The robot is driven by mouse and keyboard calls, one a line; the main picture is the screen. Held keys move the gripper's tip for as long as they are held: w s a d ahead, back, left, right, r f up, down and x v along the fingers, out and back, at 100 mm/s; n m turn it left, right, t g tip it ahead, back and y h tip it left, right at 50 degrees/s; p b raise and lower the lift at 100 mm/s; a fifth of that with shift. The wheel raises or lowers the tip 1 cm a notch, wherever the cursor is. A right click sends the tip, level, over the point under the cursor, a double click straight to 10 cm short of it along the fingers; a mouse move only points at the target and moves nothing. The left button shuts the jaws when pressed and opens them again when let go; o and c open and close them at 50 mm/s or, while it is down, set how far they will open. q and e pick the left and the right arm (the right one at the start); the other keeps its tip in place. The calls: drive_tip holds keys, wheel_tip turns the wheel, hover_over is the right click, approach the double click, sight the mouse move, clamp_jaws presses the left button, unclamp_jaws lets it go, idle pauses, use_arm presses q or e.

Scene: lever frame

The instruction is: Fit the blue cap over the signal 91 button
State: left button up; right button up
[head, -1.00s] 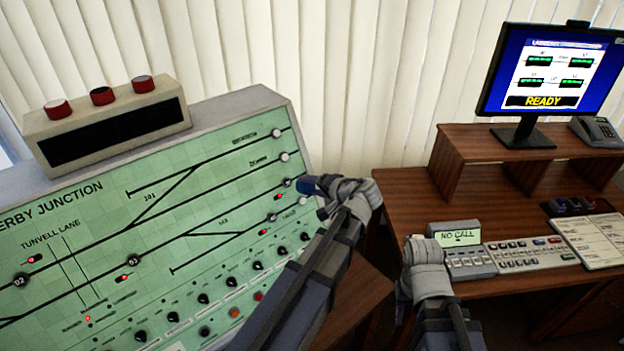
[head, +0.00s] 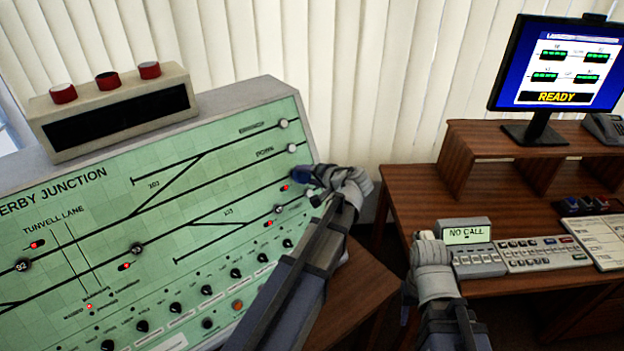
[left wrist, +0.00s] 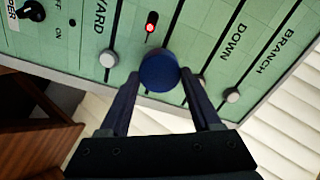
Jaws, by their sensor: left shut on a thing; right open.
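The blue cap (head: 301,175) is held at the right edge of the green panel. In the left wrist view the cap (left wrist: 160,71) sits between the two fingertips, in front of the panel face beside a lit red lamp (left wrist: 151,24). My left gripper (head: 318,181) is shut on the cap. The cap and gripper hide the panel spot behind them. I cannot read a 91 label, and the signal 91 button is not visible. I cannot tell whether the cap touches the panel. My right gripper (head: 427,238) is open and empty near the desk's left side.
The sloped green panel (head: 80,215) carries white buttons (head: 291,148), dark numbered buttons (head: 137,249) and knobs (head: 236,273). A box with red-topped buttons (head: 108,79) stands above it. The wooden desk (head: 405,200) holds a NO CALL unit (head: 466,235), a keyboard and a monitor (head: 556,65).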

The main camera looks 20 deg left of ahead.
use_arm(q)
drive_tip(key=shift+b+x, duration=0.7)
drive_tip(key=shift+x, duration=1.1)
drive_tip(key=o, duration=1.4)
drive_tip(key=shift+p+v, duration=1.85)
drive_tip(key=shift+v, duration=2.1)
drive_tip(key=shift+f, duration=0.1)
